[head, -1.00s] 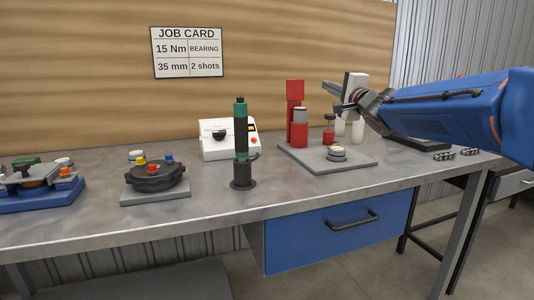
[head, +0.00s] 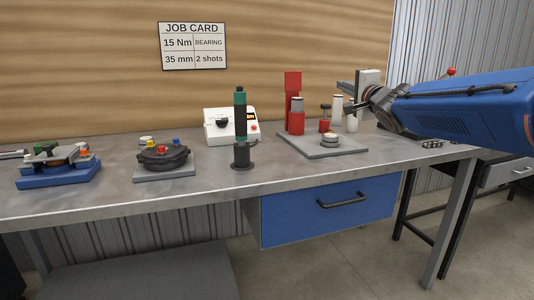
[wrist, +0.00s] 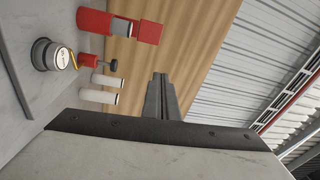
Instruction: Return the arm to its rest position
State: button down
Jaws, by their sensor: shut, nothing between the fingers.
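My blue arm (head: 465,108) reaches in from the right edge of the head view, above the right part of the workbench (head: 100,202). My gripper (head: 347,97) is at its left end, pointing left, above the bench and near the red and white cylinders. In the wrist view the two dark fingers of my gripper (wrist: 160,78) lie side by side, shut, with nothing between them. They point toward the wooden back panel (wrist: 192,45).
A grey plate (head: 325,147) carries a red holder (head: 293,85), a red-handled piece and a round part. A green-and-black tool (head: 240,115) stands upright in a black base. A white box (head: 220,124), a black round fixture (head: 163,158) and a blue-based fixture (head: 60,175) stand farther left.

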jog(key=s+d+f+n+g+h, duration=0.3)
jog(key=s+d+f, duration=0.1)
jog(key=s+f, duration=0.55)
jog(key=s+d+f+n+g+h, duration=0.2)
jog(key=s+d+f+g+h, duration=0.15)
jog(key=s+f, duration=0.6)
jog(key=s+a+f+n+g+y, duration=0.1)
jog(key=s+f+n+g, duration=0.2)
jog(key=s+f, duration=0.7)
jog(key=s+a+f+n+g+y, duration=0.1)
jog(key=s+f+n+g, duration=0.3)
jog(key=s+f, duration=0.6)
jog(key=s+n, duration=0.2)
jog(key=s, duration=0.4)
jog(key=shift+s+a+f, duration=0.15)
jog(key=shift+a+f, duration=0.05)
jog(key=shift+a, duration=0.05)
